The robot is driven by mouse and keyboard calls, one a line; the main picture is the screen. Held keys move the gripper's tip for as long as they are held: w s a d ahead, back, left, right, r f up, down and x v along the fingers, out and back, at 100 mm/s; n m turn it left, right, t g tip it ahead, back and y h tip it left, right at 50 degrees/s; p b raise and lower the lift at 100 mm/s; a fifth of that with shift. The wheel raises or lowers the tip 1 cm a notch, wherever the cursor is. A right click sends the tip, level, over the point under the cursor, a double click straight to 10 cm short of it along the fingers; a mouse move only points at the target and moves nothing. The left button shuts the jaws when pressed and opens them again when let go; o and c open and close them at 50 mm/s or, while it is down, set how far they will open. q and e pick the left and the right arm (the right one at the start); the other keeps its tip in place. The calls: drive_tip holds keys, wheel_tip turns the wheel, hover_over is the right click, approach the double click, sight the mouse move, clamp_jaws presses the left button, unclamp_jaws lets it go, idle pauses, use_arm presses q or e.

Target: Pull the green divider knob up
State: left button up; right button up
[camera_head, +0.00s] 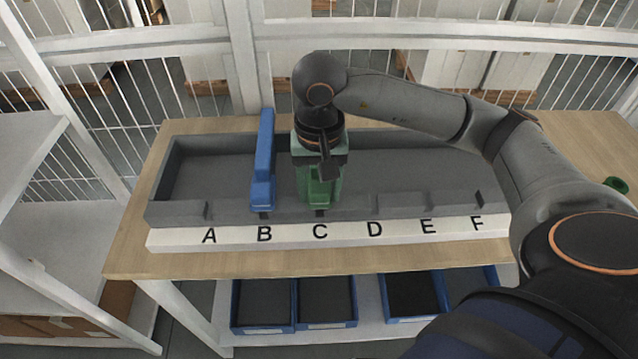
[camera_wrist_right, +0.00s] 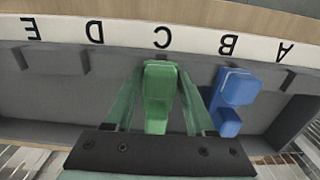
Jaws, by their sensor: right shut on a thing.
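The green divider knob (camera_head: 320,194) stands at slot C of the grey tray (camera_head: 412,208). In the right wrist view the green knob (camera_wrist_right: 158,92) sits between the two pale green fingers. My right gripper (camera_head: 318,180) reaches down from above and is shut on this knob. It also shows in the right wrist view (camera_wrist_right: 160,82), with a finger on each side of the knob. The gripper hides part of the divider in the head view. My left gripper is not in view.
A blue divider (camera_head: 263,165) stands at slot B, close beside my right gripper; it also shows in the wrist view (camera_wrist_right: 237,88). A white label strip (camera_head: 345,233) marks A to F. The tray right of C looks empty. A small green object (camera_head: 616,185) lies at the far right.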

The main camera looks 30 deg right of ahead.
drive_tip(key=shift+r, duration=0.1)
drive_tip(key=shift+w+r+p, duration=0.1)
drive_tip(key=shift+r+p, duration=0.3)
drive_tip(key=shift+r, duration=0.35)
drive_tip(key=shift+c, duration=0.7)
drive_tip(key=shift+r+p, duration=0.35)
drive_tip(key=shift+r, duration=0.25)
drive_tip(key=o, duration=1)
drive_tip(key=shift+o, duration=0.2)
